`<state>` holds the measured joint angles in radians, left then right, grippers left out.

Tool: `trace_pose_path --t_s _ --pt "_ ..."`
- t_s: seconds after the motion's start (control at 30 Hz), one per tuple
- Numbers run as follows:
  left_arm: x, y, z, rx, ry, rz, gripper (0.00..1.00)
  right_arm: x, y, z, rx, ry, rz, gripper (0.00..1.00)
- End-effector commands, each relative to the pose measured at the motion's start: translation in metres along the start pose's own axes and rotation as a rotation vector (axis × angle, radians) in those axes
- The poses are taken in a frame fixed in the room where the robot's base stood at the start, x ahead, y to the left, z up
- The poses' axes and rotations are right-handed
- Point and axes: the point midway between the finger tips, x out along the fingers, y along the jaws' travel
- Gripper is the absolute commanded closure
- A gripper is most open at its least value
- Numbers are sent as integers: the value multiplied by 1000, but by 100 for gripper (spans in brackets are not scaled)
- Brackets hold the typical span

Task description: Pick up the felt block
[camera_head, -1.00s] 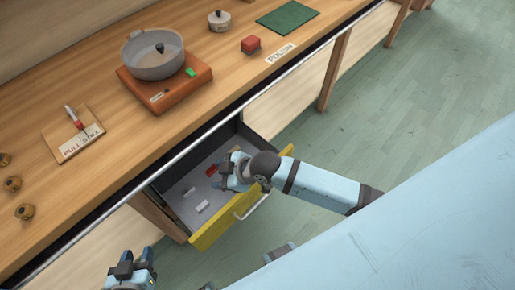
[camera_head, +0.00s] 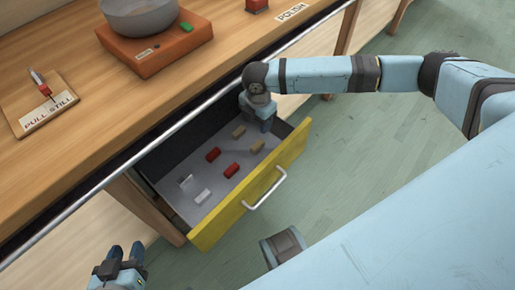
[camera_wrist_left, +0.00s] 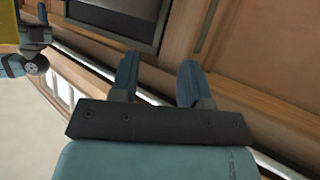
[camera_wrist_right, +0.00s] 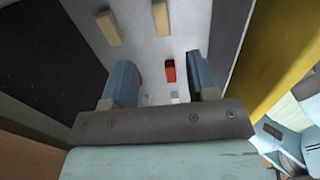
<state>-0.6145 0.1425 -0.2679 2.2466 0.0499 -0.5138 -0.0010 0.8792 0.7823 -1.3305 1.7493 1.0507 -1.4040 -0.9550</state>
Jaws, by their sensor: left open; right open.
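The open drawer (camera_head: 172,197) holds several small blocks, and I cannot tell which is felt. Two are tan (camera_head: 239,131) (camera_head: 257,146), two are red (camera_head: 213,154) (camera_head: 231,170), and a white one (camera_head: 202,196) and a small grey-white piece (camera_head: 185,181) lie nearer the lower left. My right gripper (camera_head: 262,122) is open and empty over the drawer's upper right end, beside the tan blocks. In the right wrist view the tan blocks (camera_wrist_right: 108,27) and a red block (camera_wrist_right: 169,70) lie beyond its fingers. My left gripper (camera_head: 122,254) is open and empty, low in front of the counter.
The drawer's yellow front (camera_head: 290,158) has a metal handle (camera_head: 266,190). The counter and its metal rail (camera_head: 150,148) run above the drawer. On the counter are an orange scale (camera_head: 150,48) with a pot, a PULL STILL card (camera_head: 48,115) and a red block (camera_head: 257,5) by a POLISH label (camera_head: 292,12).

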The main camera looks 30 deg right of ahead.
Motion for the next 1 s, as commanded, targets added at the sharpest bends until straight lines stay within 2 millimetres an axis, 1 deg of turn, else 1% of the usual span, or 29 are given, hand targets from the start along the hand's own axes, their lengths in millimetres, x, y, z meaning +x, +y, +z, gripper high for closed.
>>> trace_pose_path --t_s 0.03,0.13,0.2,0.3,0.43,0.5,0.7,0.83,1.0 --pt "2 0 3 -1 5 2 57 16 -1 -1 0 0 -3 47" --pt "2 1 3 -4 13 6 57 35 0 -1 0 1 -1 47" --pt "4 3 -3 -6 38 13 57 46 0 -1 1 1 -1 47" --pt "4 5 -10 -8 69 21 57 56 0 -1 1 1 1 47" --pt "4 7 -14 -10 88 27 57 63 0 -1 1 1 1 47" --pt "6 9 -18 -12 111 34 57 71 -1 -2 1 1 2 47" --pt "6 21 -46 -22 246 76 57 102 -2 -4 0 1 2 47" --pt "5 24 -55 -28 283 89 57 111 -2 -4 1 1 2 47" --pt "4 25 -57 -30 289 91 57 112 -2 -4 1 1 3 47"
